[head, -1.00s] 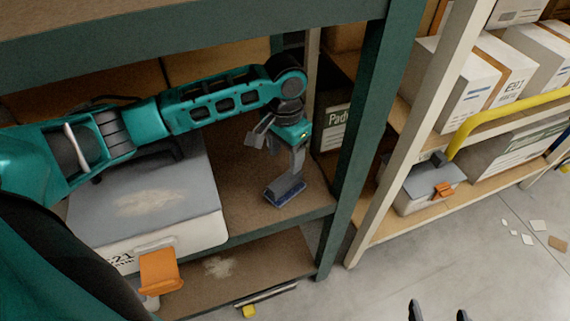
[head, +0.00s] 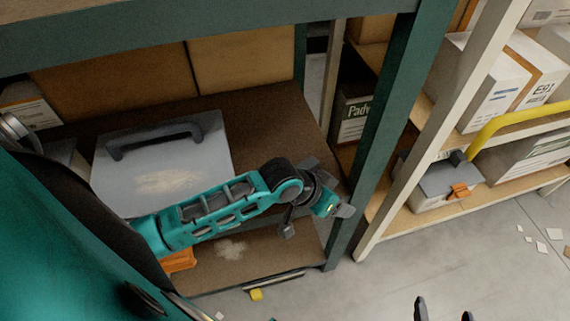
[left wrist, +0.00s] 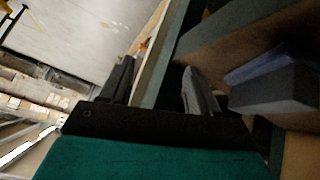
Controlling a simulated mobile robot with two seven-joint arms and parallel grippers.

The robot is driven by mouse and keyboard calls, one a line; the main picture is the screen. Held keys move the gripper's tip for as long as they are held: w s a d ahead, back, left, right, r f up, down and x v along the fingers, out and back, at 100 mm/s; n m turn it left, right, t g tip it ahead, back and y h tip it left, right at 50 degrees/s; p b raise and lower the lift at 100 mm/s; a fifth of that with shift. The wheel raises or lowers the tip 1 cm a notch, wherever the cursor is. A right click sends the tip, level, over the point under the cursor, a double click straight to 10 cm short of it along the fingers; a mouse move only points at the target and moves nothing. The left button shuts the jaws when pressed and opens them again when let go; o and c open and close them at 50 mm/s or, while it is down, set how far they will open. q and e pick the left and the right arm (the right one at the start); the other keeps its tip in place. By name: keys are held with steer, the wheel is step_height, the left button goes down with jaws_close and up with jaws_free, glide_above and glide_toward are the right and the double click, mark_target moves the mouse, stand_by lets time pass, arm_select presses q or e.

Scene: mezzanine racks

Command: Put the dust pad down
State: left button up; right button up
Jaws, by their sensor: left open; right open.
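The dust pad (left wrist: 272,98), a dark grey block with a blue face, shows at the right of the left wrist view. Its blue face lies against the brown shelf deck. In the head view the pad does not show; my left arm and gripper cover that part of the shelf. My left gripper (left wrist: 158,70) is open and empty, with the pad beside one finger and outside the jaws. In the head view my left gripper (head: 334,192) is by the shelf's front right corner. My right gripper (head: 443,311) is open and empty over the floor at the bottom edge.
A grey-lidded case (head: 190,152) with a black handle and a dusty patch stands left on the shelf (head: 270,115). A green rack post (head: 375,140) stands close right of my left gripper. A cream rack (head: 425,130) with boxes stands beyond. Paper scraps (head: 541,247) lie on the floor.

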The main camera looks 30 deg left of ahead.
arm_select(q)
steer(key=s+a+f+n+t+y, duration=0.1)
steer(key=s+a+t, duration=0.3)
steer(key=s, duration=0.6)
steer(key=shift+a+f+y, duration=0.7)
steer(key=shift+a+y, duration=0.2)
steer(key=shift+a, duration=0.4)
